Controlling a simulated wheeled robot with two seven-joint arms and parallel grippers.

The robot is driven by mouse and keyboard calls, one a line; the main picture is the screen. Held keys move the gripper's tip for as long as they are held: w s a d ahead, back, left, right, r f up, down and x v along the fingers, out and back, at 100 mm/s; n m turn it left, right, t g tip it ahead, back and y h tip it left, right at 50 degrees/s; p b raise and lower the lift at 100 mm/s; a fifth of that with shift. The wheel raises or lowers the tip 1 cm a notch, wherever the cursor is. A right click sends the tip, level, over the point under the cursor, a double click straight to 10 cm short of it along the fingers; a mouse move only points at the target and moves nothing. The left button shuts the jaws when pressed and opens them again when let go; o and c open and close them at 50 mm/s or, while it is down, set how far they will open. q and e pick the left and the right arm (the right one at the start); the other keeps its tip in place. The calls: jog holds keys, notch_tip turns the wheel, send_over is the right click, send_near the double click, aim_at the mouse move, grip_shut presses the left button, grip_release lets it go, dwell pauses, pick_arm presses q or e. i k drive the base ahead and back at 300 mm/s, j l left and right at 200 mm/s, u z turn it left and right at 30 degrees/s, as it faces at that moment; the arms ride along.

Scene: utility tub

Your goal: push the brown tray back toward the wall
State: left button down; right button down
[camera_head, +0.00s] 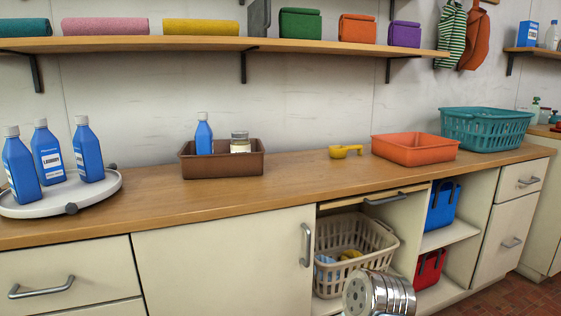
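The brown tray (222,168) sits on the wooden counter, left of the middle of the view. It is a shallow box with raised walls. A blue bottle with a pale cap (204,138) and a jar with a dark lid (240,142) stand upright in it. Bare counter shows between the tray and the counter's front edge. The tray hides the counter behind it, so I cannot tell how large its gap to the wall (300,110) is. Neither of my grippers is clearly seen in this view.
A round white tray (62,202) with several blue bottles stands left of the brown tray. To the right are a yellow scoop (345,151), an orange tub (414,155) and a teal basket (486,133). A loaded shelf (200,44) hangs above. The front counter strip (300,192) is clear.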

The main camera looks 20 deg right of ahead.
aim_at(222, 164)
jog(key=l, duration=1.55)
jog(key=i, duration=0.05)
